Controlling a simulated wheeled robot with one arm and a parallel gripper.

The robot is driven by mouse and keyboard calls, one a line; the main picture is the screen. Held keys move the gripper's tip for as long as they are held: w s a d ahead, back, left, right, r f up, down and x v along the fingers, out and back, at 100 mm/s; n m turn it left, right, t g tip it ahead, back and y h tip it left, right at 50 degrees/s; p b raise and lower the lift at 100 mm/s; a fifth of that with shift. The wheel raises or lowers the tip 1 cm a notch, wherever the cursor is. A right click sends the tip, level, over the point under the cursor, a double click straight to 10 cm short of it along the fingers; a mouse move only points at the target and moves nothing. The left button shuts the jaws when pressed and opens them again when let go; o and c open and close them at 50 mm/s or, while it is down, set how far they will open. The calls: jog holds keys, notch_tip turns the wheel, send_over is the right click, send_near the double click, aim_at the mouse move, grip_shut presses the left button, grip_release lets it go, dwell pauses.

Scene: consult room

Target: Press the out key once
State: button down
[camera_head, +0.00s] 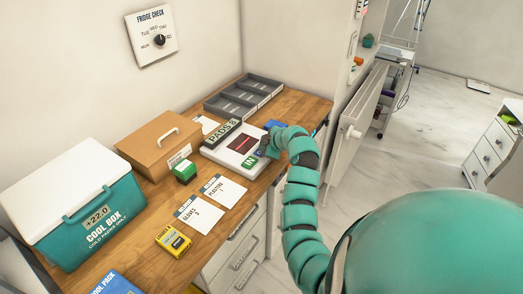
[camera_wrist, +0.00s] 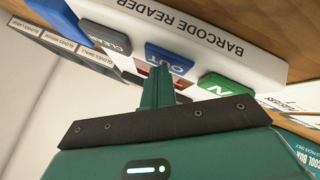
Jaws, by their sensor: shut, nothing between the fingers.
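The white barcode reader (camera_head: 214,152) sits on the wooden counter, with a "PADS 8" display along its back. In the wrist view the reader (camera_wrist: 205,35) appears upside down. Its blue OUT key (camera_wrist: 168,57) lies between the grey CLEAR key (camera_wrist: 105,37) and the green IN key (camera_wrist: 218,88). My gripper (camera_wrist: 157,74) is shut and empty; its fingertips are at the OUT key's near edge in the picture. I cannot tell whether they touch it. In the head view my gripper (camera_head: 264,148) is over the reader's right side and hides the OUT key. The IN key (camera_head: 248,163) shows there.
A grey compartment tray (camera_head: 263,84) stands behind the reader. A radiator (camera_head: 356,115) stands to the right.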

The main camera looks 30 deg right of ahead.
jog(key=shift+r, duration=0.1)
jog(key=shift+r+b, duration=0.4)
jog(key=shift+r, duration=0.4)
jog(key=shift+r+b, duration=0.6)
jog(key=shift+r, duration=1.9)
